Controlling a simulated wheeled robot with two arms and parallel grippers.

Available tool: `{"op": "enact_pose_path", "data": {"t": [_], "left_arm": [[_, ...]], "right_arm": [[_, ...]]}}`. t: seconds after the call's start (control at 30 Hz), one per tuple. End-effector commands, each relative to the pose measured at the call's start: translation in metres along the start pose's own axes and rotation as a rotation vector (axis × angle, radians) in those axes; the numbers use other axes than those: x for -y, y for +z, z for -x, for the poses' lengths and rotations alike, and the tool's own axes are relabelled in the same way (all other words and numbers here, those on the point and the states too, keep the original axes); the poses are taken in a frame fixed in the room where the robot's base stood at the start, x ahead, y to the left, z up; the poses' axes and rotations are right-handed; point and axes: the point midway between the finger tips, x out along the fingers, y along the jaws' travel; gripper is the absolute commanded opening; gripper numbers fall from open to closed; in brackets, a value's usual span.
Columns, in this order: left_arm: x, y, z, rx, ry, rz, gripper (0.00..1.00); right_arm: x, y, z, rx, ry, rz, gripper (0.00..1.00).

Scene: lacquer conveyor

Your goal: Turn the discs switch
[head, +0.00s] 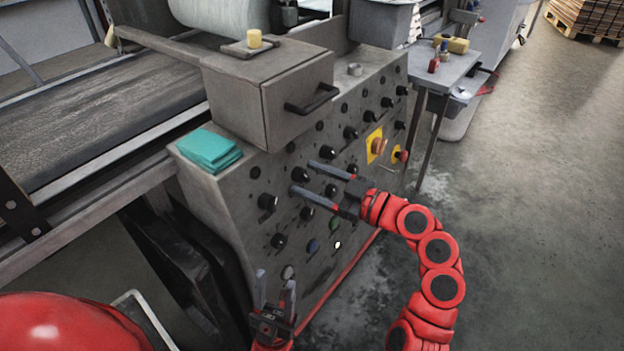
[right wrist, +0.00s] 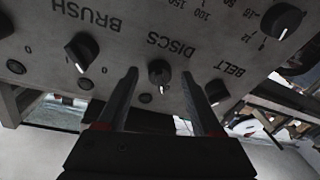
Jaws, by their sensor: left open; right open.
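The discs switch (right wrist: 159,72) is a black rotary knob with a white mark, under the upside-down label DISCS in the right wrist view. It shows between the fingers of my right gripper (right wrist: 158,78), which is open; I cannot tell whether either finger touches it. In the head view my right gripper (head: 301,176) points at the panel, with a black knob (head: 299,174) between its fingertips. My left gripper (head: 275,279) is open and empty, low in front of the panel's lower left part.
The grey control panel (head: 235,190) carries several other black knobs. The BRUSH knob (right wrist: 80,52) and BELT knob (right wrist: 217,92) flank the discs switch closely. An orange button on a yellow plate (head: 376,145) is further right. Teal cloths (head: 208,149) lie on top.

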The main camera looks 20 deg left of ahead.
Motion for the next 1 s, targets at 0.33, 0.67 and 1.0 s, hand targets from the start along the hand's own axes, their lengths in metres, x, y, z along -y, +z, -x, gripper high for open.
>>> {"op": "enact_pose_path", "data": {"t": [0.33, 0.67, 1.0], "left_arm": [[0.0000, 0.0000, 0.0000, 0.000, 0.000, 0.000, 0.50], [0.0000, -0.0001, 0.0000, 0.000, 0.000, 0.000, 0.50], [0.0001, -0.0002, -0.0013, 0.000, 0.000, 0.000, 0.50]], "right_arm": [[-0.0002, -0.0005, -0.0008, -0.001, 0.000, 0.001, 0.51], [-0.0001, -0.0006, -0.0007, -0.001, 0.000, 0.000, 0.00], [0.0002, -0.0014, -0.0007, -0.004, 0.006, -0.031, 0.00]]}}
